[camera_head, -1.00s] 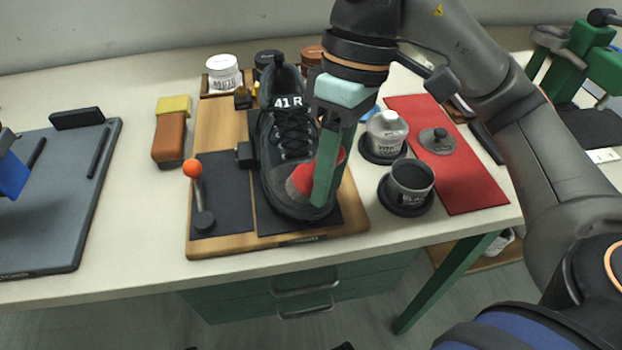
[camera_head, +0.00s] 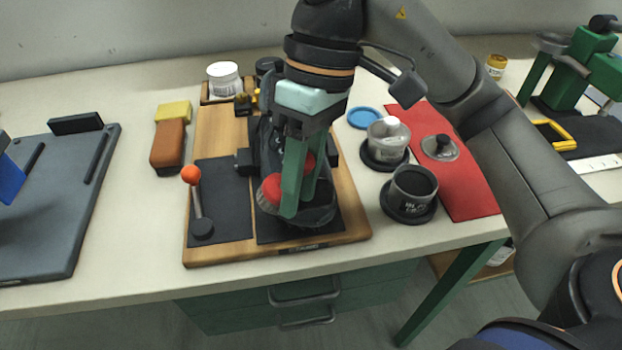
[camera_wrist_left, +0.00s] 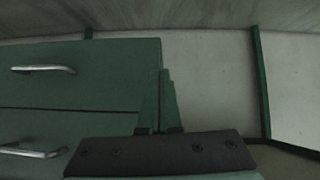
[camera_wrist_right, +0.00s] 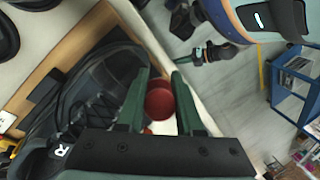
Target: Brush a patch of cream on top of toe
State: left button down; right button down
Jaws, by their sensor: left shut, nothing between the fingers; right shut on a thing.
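A black shoe (camera_head: 318,213) lies on a wooden board, toe toward me. My right gripper (camera_head: 292,208) is over the toe, its green fingers shut on a brush with a red head (camera_head: 270,187). The grey bristles are at the left side of the toe; whether they touch it I cannot tell. In the right wrist view the brush's round red end (camera_wrist_right: 158,101) shows between the fingers, beside the shoe (camera_wrist_right: 98,88). Any cream on the toe is hard to make out. My left gripper (camera_wrist_left: 164,75) is shut and empty, before green drawers in the left wrist view.
A lid (camera_head: 440,147) lies on a red mat (camera_head: 475,203). An orange-knobbed lever (camera_head: 191,172) stands left of the toe.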

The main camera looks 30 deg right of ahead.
notch_tip(320, 180, up, 6)
jog(key=s+p, duration=0.2)
jog(key=p, duration=0.1)
jog(key=shift+s+a+f+p, duration=0.15)
jog(key=shift+a+f+p, duration=0.05)
jog(key=shift+a+p, duration=0.2)
jog(key=r+p, duration=0.1)
jog(key=s+r, duration=0.1)
jog(key=shift+s+a+r+p, duration=0.1)
jog(key=shift+r+p, duration=0.25)
jog(key=shift+p, duration=0.05)
dwell(0.5)
